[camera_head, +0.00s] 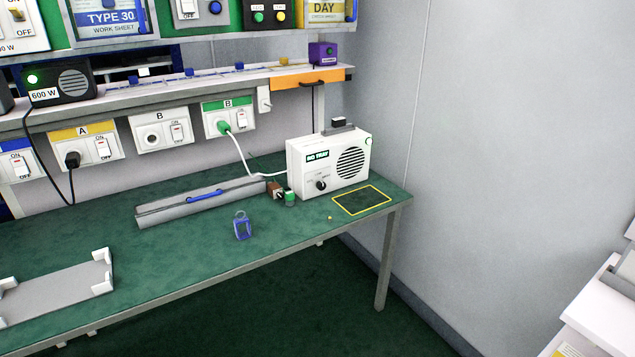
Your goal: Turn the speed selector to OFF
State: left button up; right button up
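The dark round knob (321,185), which looks like the speed selector, is on the front of a white box-shaped unit (300,178) at the right end of the green bench. Small markings surround the knob, but they are too small to read, so I cannot tell its setting. The unit's front has a green label above the knob and a round dark grille (351,163) to its right. A small dark part (338,124) sits on top. Neither of my grippers is in view.
The green bench (180,250) holds a long grey case (165,210), a blue tag-like object (242,228), a grey tray (60,290) and a yellow-outlined square (361,200). A white cable runs from the green plug (224,127) towards the unit. Shelves hang above.

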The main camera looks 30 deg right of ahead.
aim_at(320, 185)
jog(key=i+l, duration=0.15)
jog(key=l, duration=0.25)
jog(key=i+l+u, duration=0.15)
jog(key=l, duration=0.2)
jog(key=i+l, duration=0.15)
jog(key=l, duration=0.25)
jog(key=i+l+u, duration=0.1)
jog(key=l, duration=0.3)
jog(key=i+l+u, duration=0.1)
jog(key=l, duration=0.3)
jog(key=i, duration=0.05)
